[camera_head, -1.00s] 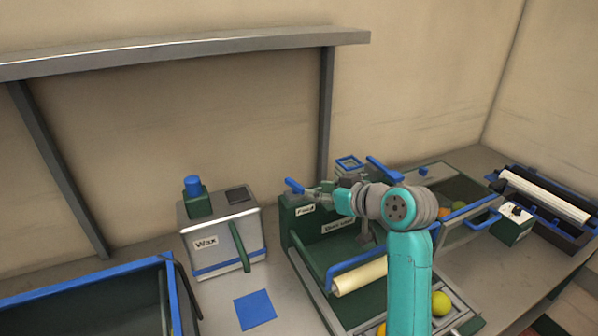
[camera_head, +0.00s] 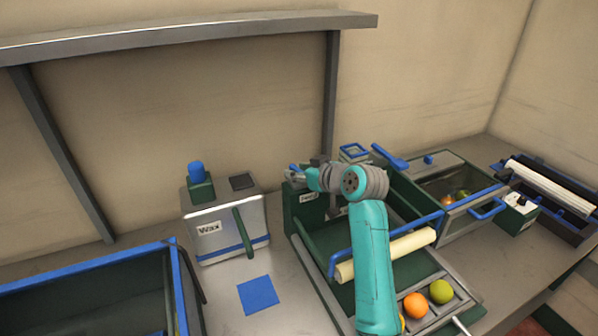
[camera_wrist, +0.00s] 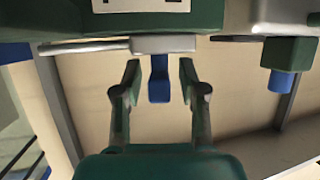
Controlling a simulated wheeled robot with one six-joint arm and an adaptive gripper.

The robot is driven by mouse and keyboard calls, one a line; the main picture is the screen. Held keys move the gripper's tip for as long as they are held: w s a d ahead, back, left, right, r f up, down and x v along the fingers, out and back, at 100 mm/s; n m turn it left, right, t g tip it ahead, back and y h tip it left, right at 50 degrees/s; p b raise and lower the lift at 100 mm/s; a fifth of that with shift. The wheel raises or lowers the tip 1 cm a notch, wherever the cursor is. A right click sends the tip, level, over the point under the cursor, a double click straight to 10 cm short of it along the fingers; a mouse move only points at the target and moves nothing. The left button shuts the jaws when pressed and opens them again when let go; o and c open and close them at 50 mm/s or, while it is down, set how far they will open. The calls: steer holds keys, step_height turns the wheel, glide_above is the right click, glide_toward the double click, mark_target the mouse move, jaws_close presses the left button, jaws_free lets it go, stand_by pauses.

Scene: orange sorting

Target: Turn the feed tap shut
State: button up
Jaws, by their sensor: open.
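The feed tap has a blue handle (camera_head: 293,169) on top of the green housing with the Feed label (camera_head: 308,197). My gripper (camera_head: 298,176) is at the tap in the head view, and the wrist partly hides the handle. In the wrist view, my gripper (camera_wrist: 160,70) is open. Its two fingers stand one on each side of the blue handle (camera_wrist: 159,85), with a visible gap on both sides. The handle joins a grey block at the edge of the green housing (camera_wrist: 160,20).
The Wax box (camera_head: 226,225) with a blue knob stands left of the tap. A second blue lever (camera_head: 389,157) is to the right. A roller (camera_head: 385,254) and fruit tray (camera_head: 440,313) lie in front. A blue-rimmed crate (camera_head: 90,282) is at left.

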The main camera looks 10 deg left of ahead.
jaws_close()
steer(key=shift+a+m+t+h, duration=0.1)
steer(key=shift+m+t+h, duration=0.4)
steer(key=shift+m, duration=0.1)
steer(key=shift+m+t+h, duration=0.6)
steer(key=shift+m+h, duration=0.3)
